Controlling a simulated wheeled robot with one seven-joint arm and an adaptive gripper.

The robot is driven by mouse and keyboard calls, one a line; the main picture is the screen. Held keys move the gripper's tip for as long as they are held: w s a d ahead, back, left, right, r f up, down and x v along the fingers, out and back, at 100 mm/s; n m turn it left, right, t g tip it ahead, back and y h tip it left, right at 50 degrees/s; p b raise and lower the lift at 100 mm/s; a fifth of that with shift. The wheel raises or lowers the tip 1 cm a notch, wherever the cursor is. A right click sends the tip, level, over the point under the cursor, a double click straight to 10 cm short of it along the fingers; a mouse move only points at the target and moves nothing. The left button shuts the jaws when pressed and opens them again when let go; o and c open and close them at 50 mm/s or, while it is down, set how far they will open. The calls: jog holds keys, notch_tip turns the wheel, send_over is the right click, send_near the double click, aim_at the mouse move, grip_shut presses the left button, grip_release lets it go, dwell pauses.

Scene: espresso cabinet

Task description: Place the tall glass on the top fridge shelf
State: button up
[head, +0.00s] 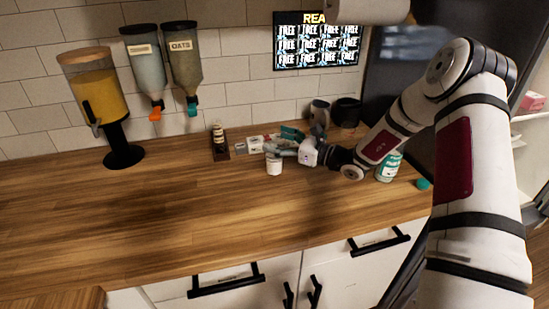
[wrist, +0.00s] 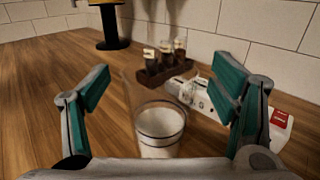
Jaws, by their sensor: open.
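The tall glass (wrist: 160,128) is clear with white contents in its lower part. It stands upright on the wooden counter, and in the head view its white lower part (head: 274,168) shows in front of my gripper's tip. My gripper (head: 283,146) is low over the counter. In the wrist view its teal-padded fingers (wrist: 162,95) are spread wide, one on each side of the glass, with gaps on both sides. The glass's base is partly hidden by the gripper body. White shelves (head: 530,117) show at the far right edge, probably the fridge.
A small bottle rack (wrist: 160,70) and a white carton (wrist: 195,97) stand behind the glass. A teal-labelled jar (head: 388,167) and dark mugs (head: 346,112) are near my arm. Dispensers (head: 95,90) stand or hang at the left. The counter's left and front are clear.

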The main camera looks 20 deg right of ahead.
jog(key=shift+w+a, duration=0.5)
grip_shut()
jog(key=shift+r, duration=0.15)
